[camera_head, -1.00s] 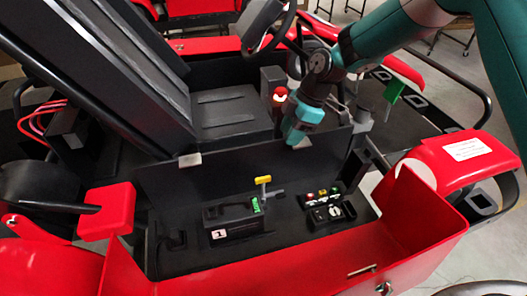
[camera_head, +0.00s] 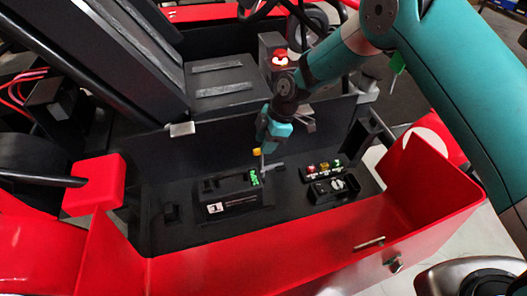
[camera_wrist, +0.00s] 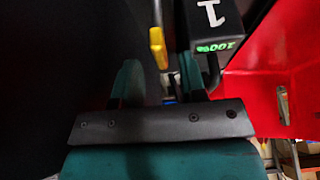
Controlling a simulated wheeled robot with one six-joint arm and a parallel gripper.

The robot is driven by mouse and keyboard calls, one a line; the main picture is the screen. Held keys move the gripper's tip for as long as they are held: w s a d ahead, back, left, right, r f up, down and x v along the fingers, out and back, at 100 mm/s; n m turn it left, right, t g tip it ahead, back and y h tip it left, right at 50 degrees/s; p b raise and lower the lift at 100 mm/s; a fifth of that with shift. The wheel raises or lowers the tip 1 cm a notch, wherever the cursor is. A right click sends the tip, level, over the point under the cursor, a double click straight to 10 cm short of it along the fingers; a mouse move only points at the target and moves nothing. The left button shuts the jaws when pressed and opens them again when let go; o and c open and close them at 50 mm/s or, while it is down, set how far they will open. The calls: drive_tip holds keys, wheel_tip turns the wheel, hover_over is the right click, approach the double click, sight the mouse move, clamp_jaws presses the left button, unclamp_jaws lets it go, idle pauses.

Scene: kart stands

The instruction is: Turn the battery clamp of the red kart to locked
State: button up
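The battery clamp's yellow grip (camera_head: 257,152) tops an upright lever beside the black battery (camera_head: 232,196) in the red kart's (camera_head: 300,268) open bay. The battery bears a white "1" label and a green readout. My gripper (camera_head: 266,150) points down at the yellow grip and hides part of it. In the wrist view, the yellow grip (camera_wrist: 158,48) lies in the gap between the two fingertips (camera_wrist: 160,62), which stand apart. I cannot tell whether either finger touches it. The battery's "1" and green "100%" (camera_wrist: 215,35) show just beyond.
The black bay wall (camera_head: 190,150) and red side panel (camera_head: 435,190) bound the space.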

drive_tip(key=shift+x, duration=1.1)
clamp_jaws()
